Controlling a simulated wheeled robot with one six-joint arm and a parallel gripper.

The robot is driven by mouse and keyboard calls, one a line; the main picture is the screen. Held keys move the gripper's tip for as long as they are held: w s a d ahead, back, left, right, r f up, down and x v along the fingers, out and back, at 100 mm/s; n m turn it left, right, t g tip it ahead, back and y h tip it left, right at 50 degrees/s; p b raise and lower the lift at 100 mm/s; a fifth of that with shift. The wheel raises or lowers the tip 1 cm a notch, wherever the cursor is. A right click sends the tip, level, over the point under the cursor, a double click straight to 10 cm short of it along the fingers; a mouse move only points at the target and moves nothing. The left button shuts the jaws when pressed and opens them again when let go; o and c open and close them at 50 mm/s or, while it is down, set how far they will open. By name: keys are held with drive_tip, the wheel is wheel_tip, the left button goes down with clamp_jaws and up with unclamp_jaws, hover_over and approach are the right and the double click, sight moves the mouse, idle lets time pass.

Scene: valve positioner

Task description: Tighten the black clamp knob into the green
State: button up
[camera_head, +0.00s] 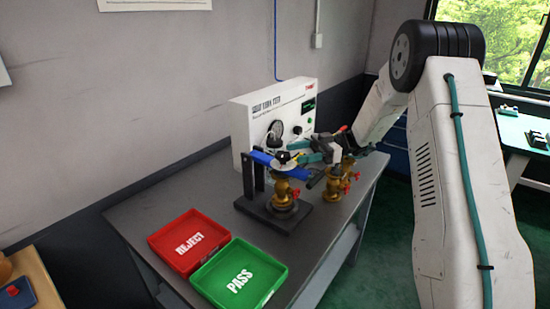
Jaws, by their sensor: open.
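A blue clamp arm (265,159) on a dark stand reaches over a brass valve (284,191) with red handles. A small black-and-white round part (283,157) sits on top of the clamp; it appears to be the clamp knob, but its markings are too small to read. My gripper (299,152) comes in from the right with teal fingers, open, right beside this part. I cannot tell whether the fingers touch it or straddle it. No green zone on the knob can be made out.
A white test box (246,124) with a dark gauge stands behind the clamp. A second brass valve (336,186) stands close to the right, under my arm. A red REJECT tray (188,241) and green PASS tray (240,273) lie front left on the grey table (150,208).

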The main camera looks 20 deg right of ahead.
sight(283, 159)
drive_tip(key=a, duration=0.7)
drive_tip(key=shift+s+a+f, duration=0.1)
drive_tip(key=shift+s+a, duration=0.05)
drive_tip(key=shift+a, duration=0.2)
drive_tip(key=c, duration=1)
drive_tip(key=shift+o, duration=0.2)
